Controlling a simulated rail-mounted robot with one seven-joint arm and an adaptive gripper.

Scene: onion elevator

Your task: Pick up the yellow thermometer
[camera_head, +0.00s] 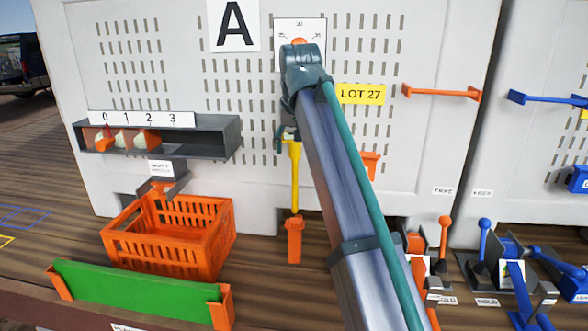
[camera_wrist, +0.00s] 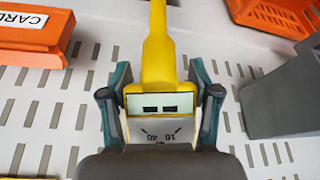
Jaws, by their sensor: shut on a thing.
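The yellow thermometer (camera_head: 294,170) stands upright against the white perforated panel, left of my arm in the head view. My gripper (camera_head: 288,134) is at the thermometer's upper end, mostly hidden by my arm. In the wrist view my gripper (camera_wrist: 160,85) has its two teal fingers on either side of the thermometer's head (camera_wrist: 157,103), which carries a display window. The gripper is shut on the thermometer. The yellow stem runs away from the fingers.
An orange crate (camera_head: 125,248) and a grey shelf numbered 0 to 3 (camera_head: 225,143) are at the left. A green panel (camera_head: 135,290) lies in front. Levers (camera_head: 445,235) stand at the right. A LOT 27 label (camera_head: 360,94) is on the panel.

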